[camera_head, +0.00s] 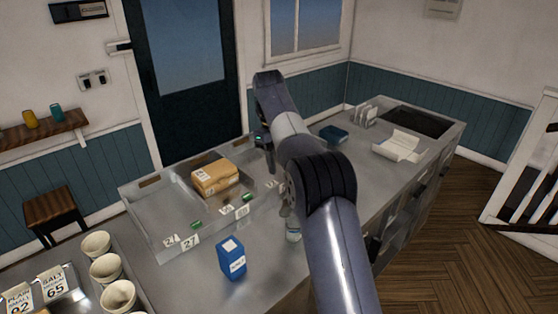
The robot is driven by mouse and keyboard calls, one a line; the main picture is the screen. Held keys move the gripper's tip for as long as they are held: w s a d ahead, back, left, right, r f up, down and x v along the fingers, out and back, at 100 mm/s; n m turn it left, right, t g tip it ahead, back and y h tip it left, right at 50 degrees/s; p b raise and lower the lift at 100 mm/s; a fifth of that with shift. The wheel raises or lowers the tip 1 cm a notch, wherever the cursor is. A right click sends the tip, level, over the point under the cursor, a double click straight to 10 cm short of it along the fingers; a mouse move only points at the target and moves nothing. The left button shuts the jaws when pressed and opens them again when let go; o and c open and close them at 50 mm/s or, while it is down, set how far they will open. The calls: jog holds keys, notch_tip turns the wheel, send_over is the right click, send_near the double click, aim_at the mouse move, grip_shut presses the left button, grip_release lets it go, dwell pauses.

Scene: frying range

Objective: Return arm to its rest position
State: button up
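My arm (340,245) rises from the bottom of the view, bends at a dark joint and reaches over the steel counter (210,262). Its far end bends down at the top. My gripper (271,168) hangs below that bend, over the counter's back part, to the right of a brown box (215,176). It is small, dark and partly covered by the arm. I cannot see whether its fingers are apart or together, or whether anything is between them.
A blue carton (231,259) stands on the counter near the arm, left of a small jar (293,230) partly behind it. Several white cups (105,268) stand at lower left. A dark blue box (334,134) and an open white container (399,147) lie farther back. Wooden floor (470,245) is clear at right.

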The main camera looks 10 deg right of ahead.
jog(key=shift+f, duration=0.1)
jog(key=f, duration=0.3)
jog(key=s+f, duration=0.1)
jog(key=f, duration=0.3)
jog(key=d+f, duration=0.1)
jog(key=f, duration=0.2)
jog(key=shift+s+d+f, duration=0.1)
jog(key=shift+s+f, duration=0.1)
jog(key=shift+s, duration=0.05)
